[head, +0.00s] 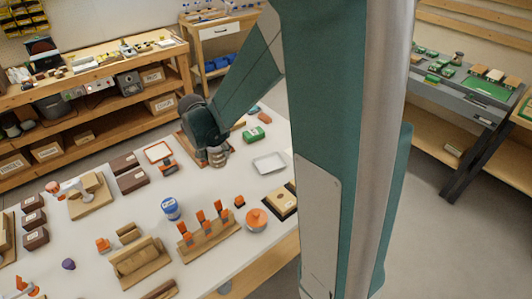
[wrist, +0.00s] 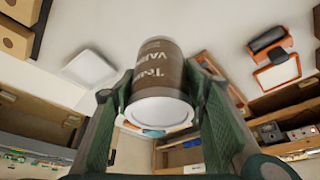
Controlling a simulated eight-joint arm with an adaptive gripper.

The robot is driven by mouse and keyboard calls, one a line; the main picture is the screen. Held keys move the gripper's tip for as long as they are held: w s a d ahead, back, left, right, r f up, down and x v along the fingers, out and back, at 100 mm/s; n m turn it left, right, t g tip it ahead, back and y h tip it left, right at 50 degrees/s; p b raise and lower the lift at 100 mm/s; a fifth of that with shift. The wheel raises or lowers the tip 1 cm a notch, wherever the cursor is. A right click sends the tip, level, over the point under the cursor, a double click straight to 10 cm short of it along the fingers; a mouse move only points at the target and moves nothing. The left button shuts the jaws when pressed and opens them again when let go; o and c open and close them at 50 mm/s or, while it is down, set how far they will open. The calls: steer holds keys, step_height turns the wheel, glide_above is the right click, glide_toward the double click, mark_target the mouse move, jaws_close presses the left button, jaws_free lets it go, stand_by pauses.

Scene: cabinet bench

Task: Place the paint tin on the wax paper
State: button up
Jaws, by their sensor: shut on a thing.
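My gripper (head: 216,158) is shut on a brown tin (wrist: 160,75) with pale lettering that looks like "Teak VAR…" and a pale round end. The wrist view shows the tin between both fingers (wrist: 160,112); in the head view my gripper mostly hides it. A white, square, flat piece (head: 268,163), seemingly the wax paper, lies on the bench to the right of my gripper, apart from the tin and bare. It also shows in the wrist view (wrist: 90,68). A blue tin (head: 171,208) with a pale label stands nearer the front.
A green box (head: 254,135) lies behind the white piece. An orange-framed pad (head: 158,152) and brown boxes (head: 132,180) lie to the left. A wooden rack with orange-handled tools (head: 207,236), an orange round thing (head: 256,220) and a dark-edged box (head: 281,202) stand in front.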

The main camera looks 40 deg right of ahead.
steer(key=shift+d, duration=0.15)
steer(key=shift+d, duration=0.6)
steer(key=s+d+p, duration=0.1)
steer(key=s+d, duration=0.5)
steer(key=d, duration=0.7)
steer(key=s+d+p, duration=0.2)
steer(key=s+d, duration=0.4)
steer(key=d, duration=0.7)
steer(key=s+d+p, duration=0.2)
steer(key=s+d, duration=0.4)
steer(key=d, duration=0.8)
steer(key=shift+r, duration=0.15)
step_height(320, 180, down, 6)
steer(key=b, duration=0.1)
steer(key=shift+f, duration=0.2)
steer(key=shift+f+b, duration=0.35)
steer(key=shift+f, duration=1.45)
